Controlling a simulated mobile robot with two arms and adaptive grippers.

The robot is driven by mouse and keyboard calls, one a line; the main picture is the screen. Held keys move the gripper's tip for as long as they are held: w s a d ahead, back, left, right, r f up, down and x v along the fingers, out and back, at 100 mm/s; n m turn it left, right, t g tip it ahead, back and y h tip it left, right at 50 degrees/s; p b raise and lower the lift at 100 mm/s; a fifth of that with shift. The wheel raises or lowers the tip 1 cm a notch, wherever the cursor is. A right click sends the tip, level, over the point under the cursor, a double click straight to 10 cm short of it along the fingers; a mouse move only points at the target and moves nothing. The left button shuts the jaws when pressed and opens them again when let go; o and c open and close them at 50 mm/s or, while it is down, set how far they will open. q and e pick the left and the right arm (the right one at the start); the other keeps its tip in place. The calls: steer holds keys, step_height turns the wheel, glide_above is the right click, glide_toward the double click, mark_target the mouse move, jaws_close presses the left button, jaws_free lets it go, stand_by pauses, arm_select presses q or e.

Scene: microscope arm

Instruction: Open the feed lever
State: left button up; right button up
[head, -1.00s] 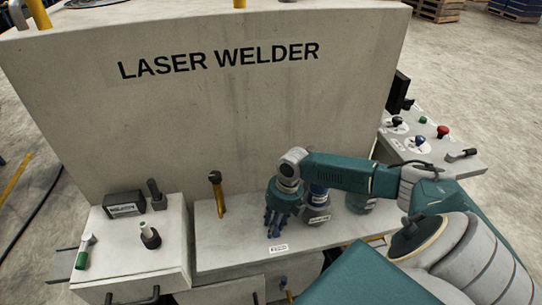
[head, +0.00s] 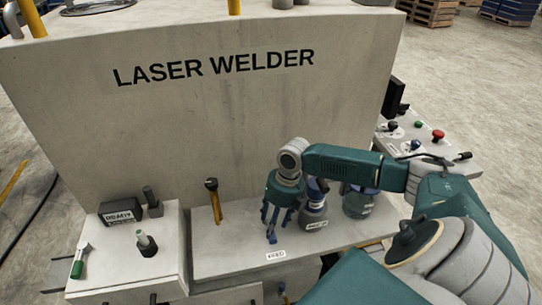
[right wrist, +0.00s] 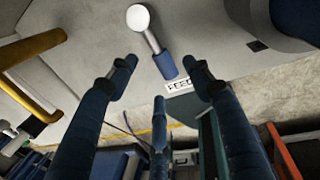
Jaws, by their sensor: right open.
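The feed lever (right wrist: 152,45) shows in the right wrist view as a metal rod with a pale round end and a blue grip. Its blue grip points toward a small FEED label (right wrist: 180,86). My right gripper (right wrist: 163,85) is open, with two fingers spread on either side of the blue grip and a third finger below it; no contact is visible. In the head view my right gripper (head: 277,218) points down over the ledge just above the FEED label (head: 276,255). There it mostly hides the lever. My left gripper is not in view.
A yellow lever (head: 215,203) stands left of my right gripper. Dark bottles (head: 313,212) stand close on its right. A left-hand block carries a READY box (head: 120,214) and a green-handled lever (head: 78,262). The LASER WELDER panel (head: 220,110) rises behind.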

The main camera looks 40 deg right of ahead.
step_height(320, 180, up, 7)
steer(key=d, duration=0.1)
steer(key=shift+s, duration=0.35)
steer(key=shift+d, duration=0.1)
